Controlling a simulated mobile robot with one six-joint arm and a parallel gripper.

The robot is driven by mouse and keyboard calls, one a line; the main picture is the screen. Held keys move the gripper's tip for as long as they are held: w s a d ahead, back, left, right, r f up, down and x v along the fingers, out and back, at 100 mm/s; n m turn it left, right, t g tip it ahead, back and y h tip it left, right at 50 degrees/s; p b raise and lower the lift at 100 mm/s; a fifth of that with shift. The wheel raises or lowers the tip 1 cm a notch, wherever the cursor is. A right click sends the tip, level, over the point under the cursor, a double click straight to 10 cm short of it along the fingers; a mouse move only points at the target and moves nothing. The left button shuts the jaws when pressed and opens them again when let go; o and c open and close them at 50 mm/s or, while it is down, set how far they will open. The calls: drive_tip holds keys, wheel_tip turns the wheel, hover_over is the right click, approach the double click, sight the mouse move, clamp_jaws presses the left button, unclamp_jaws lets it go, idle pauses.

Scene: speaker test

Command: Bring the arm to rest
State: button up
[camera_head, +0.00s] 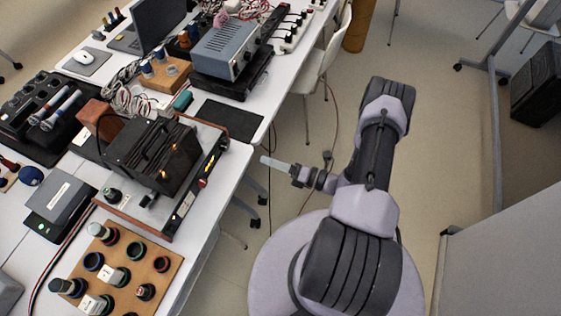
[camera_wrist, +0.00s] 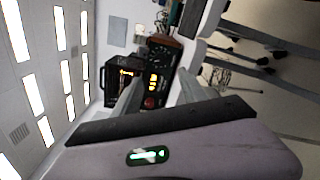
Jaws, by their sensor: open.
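My arm is folded above my round base at the right of the table in the head view. My gripper (camera_head: 266,160) points left toward the table's edge and is above the floor, apart from the table. Its fingers look thin and pale, and no object shows between them. In the wrist view my gripper (camera_wrist: 160,79) has its two grey fingers spread apart with nothing held. That view is turned on its side. The black device with orange lights (camera_head: 155,155) lies ahead of the fingers, and it also shows in the wrist view (camera_wrist: 122,82).
The white table (camera_head: 222,178) fills the left side, with a wooden board of knobs (camera_head: 165,268), a grey metal instrument (camera_head: 226,48) and a laptop (camera_head: 150,25). A white chair (camera_head: 325,60) stands behind. A grey panel (camera_head: 500,260) is at the right.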

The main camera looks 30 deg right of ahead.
drive_tip(key=v, duration=0.3)
drive_tip(key=shift+s+d, duration=0.15)
drive_tip(key=shift+s, duration=0.1)
drive_tip(key=a+r+n+g+y, duration=0.1)
drive_tip(key=a+r+n+g, duration=0.5)
drive_tip(key=r+n, duration=0.4)
drive_tip(key=a+r+n+g, duration=0.4)
drive_tip(key=r+n+g, duration=0.3)
drive_tip(key=r+n, duration=0.3)
drive_tip(key=s+a+r+n+t+h+b, duration=0.1)
drive_tip(key=s+a+r+n+t+h, duration=0.1)
drive_tip(key=s+r+n+h, duration=0.2)
drive_tip(key=s+a+r+n+t+h, duration=0.2)
drive_tip(key=s+r+n+h, duration=0.3)
drive_tip(key=r+n, duration=0.6)
drive_tip(key=shift+s+a+r+n+h+b, duration=0.25)
drive_tip(key=shift+s+a+n+h+b, duration=0.1)
drive_tip(key=shift+s+n, duration=0.75)
